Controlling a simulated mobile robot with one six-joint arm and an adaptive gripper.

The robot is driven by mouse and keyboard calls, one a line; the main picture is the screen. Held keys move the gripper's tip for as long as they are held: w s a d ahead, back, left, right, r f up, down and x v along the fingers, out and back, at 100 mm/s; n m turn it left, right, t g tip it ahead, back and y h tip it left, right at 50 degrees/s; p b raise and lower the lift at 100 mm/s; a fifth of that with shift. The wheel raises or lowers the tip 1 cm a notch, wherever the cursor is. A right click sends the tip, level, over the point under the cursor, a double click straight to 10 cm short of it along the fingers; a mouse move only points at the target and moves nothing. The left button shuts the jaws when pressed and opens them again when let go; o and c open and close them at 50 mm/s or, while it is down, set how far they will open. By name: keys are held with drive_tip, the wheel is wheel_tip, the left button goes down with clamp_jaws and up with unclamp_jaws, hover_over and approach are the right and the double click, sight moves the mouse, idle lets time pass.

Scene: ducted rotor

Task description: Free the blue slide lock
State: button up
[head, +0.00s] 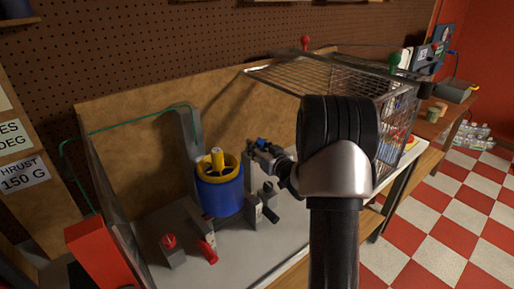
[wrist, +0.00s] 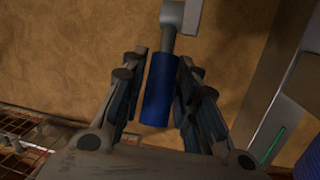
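The blue slide lock (wrist: 159,92) is a blue cylinder on a grey rod that runs into a grey bracket (wrist: 183,15) in the wrist view. My gripper (wrist: 160,64) has one finger on each side of the blue cylinder. A narrow gap shows on the left, and the right finger is very close to it, so the fingers look open around it. In the head view a small patch of blue (head: 262,142) shows at my gripper (head: 257,149), just right of the ducted rotor, a blue drum with a yellow rim (head: 219,190). My wrist and fingers hide most of the lock there.
A red knob on a grey block (head: 171,245) and a red handle (head: 208,252) stand at the front left of the bench. Grey posts with dark handles (head: 254,210) stand right of the rotor. A wire cage (head: 400,120) stands behind my arm.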

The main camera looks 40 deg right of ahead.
drive_tip(key=shift+o, duration=1.4)
drive_tip(key=s+a+r, duration=0.1)
drive_tip(key=s, duration=1)
drive_tip(key=shift+s+a+r, duration=0.2)
drive_tip(key=shift+s+r, duration=0.15)
drive_tip(key=shift+s, duration=0.05)
